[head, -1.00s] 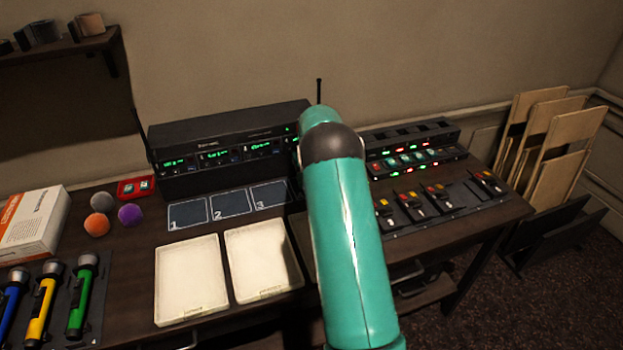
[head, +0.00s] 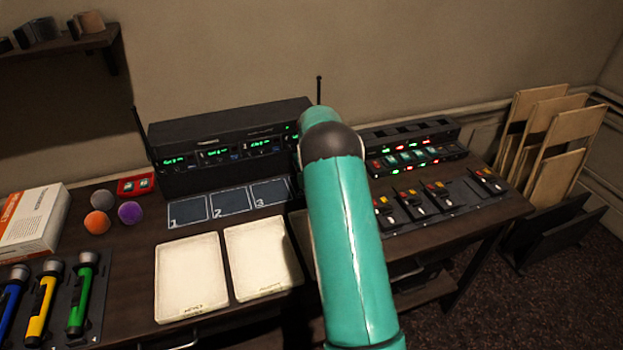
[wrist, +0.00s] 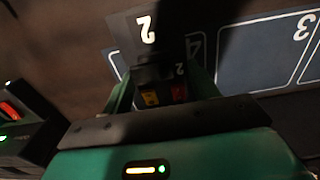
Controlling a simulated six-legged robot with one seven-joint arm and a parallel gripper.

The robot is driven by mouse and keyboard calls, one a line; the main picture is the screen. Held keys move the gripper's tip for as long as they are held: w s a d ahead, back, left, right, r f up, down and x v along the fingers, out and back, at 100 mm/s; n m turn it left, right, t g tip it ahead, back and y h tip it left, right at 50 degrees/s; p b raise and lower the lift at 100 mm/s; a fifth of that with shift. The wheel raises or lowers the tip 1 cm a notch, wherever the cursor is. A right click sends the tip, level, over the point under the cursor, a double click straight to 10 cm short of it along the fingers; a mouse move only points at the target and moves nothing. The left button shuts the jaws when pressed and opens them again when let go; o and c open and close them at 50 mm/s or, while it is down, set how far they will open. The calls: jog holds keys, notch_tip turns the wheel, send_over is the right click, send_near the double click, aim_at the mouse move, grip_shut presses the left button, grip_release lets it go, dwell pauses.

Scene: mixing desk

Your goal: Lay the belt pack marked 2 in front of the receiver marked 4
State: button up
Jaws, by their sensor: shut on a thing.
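In the wrist view my gripper (wrist: 163,90) is shut on a dark belt pack (wrist: 165,72) with a yellow and a red patch and a small 2 on its end. A greyish face with a large white 2 shows beyond it; I cannot tell whether that is the same pack. The outlined panel marked 4 (wrist: 197,50) lies below and around it, partly covered. I cannot tell if the pack touches the panel. In the head view my arm hides the gripper, the pack and panel 4. Receivers with green displays (head: 225,152) stand behind the panels.
Panels 1 (head: 188,212), 2 (head: 231,202) and 3 (head: 268,193) are empty. Several belt packs (head: 411,204) sit on a dark tray at right, with one gap. A lit charger (head: 415,157) stands behind them. Balls and flashlights are at left.

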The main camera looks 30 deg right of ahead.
jog(key=o, duration=1.5)
jog(key=shift+c, duration=0.2)
jog(key=shift+r, duration=0.1)
jog(key=shift+r, duration=3.45)
